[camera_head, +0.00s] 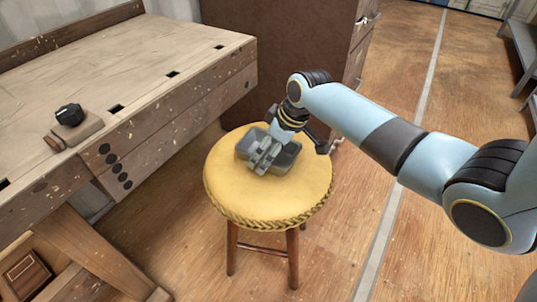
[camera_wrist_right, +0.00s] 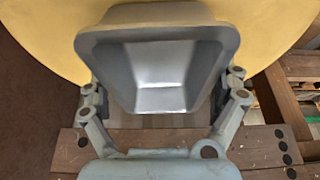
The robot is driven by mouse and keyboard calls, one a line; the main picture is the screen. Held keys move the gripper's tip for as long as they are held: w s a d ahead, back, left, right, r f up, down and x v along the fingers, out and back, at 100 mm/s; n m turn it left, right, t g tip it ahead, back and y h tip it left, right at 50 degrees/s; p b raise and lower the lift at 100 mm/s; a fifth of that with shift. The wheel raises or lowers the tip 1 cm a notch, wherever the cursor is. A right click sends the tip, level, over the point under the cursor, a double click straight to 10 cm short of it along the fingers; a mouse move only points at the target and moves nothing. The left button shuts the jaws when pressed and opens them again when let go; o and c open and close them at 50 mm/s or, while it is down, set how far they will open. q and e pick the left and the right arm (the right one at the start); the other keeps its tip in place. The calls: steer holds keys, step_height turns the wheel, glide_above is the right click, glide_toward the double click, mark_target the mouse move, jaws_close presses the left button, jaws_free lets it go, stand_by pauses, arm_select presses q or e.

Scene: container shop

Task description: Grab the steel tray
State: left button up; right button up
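The steel tray (camera_head: 288,158) is a grey, deep, rectangular pan with sloping walls. It rests on the yellow round seat of a stool (camera_head: 225,190) in the head view. My right gripper (camera_head: 262,158) reaches down over the tray and covers part of it. In the right wrist view, the empty tray (camera_wrist_right: 158,30) lies ahead of the right gripper (camera_wrist_right: 165,85). The two fingers are spread wide, one near each side of the tray. I cannot tell whether they touch it. My left gripper is not in view.
A worn wooden workbench (camera_head: 150,75) stands to the left of the stool, with a small block bearing a black knob (camera_head: 69,114) on it. A brown cabinet (camera_head: 265,50) stands behind the stool. The wooden floor is open to the right, below my right arm.

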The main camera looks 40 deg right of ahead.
steer(key=c, duration=1.1)
steer(key=shift+r, duration=0.1)
